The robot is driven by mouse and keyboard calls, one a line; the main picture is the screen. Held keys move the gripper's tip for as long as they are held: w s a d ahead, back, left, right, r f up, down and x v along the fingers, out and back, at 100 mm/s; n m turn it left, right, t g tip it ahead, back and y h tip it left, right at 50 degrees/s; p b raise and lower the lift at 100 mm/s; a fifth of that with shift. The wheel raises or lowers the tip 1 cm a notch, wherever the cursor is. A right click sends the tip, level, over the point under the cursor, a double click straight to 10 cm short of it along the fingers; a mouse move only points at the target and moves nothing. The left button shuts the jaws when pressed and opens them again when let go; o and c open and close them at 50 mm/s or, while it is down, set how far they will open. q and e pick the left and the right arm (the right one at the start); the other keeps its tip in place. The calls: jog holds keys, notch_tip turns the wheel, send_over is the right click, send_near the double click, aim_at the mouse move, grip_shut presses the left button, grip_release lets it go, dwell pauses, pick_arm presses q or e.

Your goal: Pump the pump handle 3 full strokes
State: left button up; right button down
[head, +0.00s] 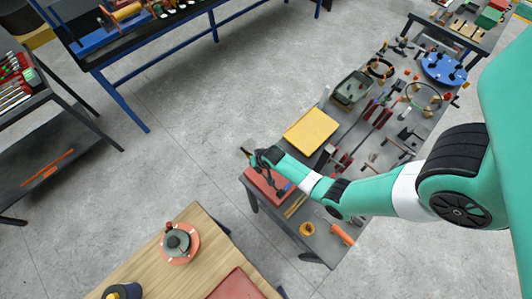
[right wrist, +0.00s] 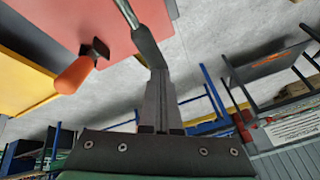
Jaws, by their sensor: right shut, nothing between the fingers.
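My right gripper (head: 262,157) reaches in from the right, over the near end of the long grey workbench, above a red slab-like thing (head: 262,190). In the right wrist view its fingers (right wrist: 158,82) are shut with nothing between them. A grey bar (right wrist: 143,36), possibly the pump handle, slants down to the fingertips; I cannot tell if they touch. An orange grip (right wrist: 75,76) with a dark end is left of the fingers, apart from them, below a red surface (right wrist: 105,22). The arm hides part of the red thing in the head view. My left gripper is not in view.
The grey workbench (head: 345,120) holds a yellow slab (head: 311,130), valve wheels, a blue disc (head: 443,69) and an orange ring (head: 307,229). A wooden table (head: 145,270) with a grey-and-orange round device (head: 178,242) stands at the front.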

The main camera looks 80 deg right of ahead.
jog(key=shift+f+b, duration=0.3)
jog(key=shift+f, duration=0.4)
jog(key=shift+w+f+b, duration=0.15)
jog(key=shift+f+b, duration=0.5)
jog(key=shift+b, duration=0.1)
jog(key=shift+r, duration=0.1)
jog(key=p+v, duration=0.2)
jog(key=p, duration=0.1)
jog(key=p+v, duration=0.3)
jog(key=w+p+v, duration=0.1)
jog(key=p+v, duration=0.2)
jog(key=shift+s+d+r+p, duration=0.15)
jog(key=shift+d+r+p, duration=0.1)
jog(key=shift+r+p, duration=0.2)
jog(key=shift+f, duration=0.1)
jog(key=shift+b, duration=0.3)
jog(key=shift+w+d+f+b, duration=0.2)
jog(key=shift+w+f+b, duration=0.1)
jog(key=shift+f+b, duration=0.35)
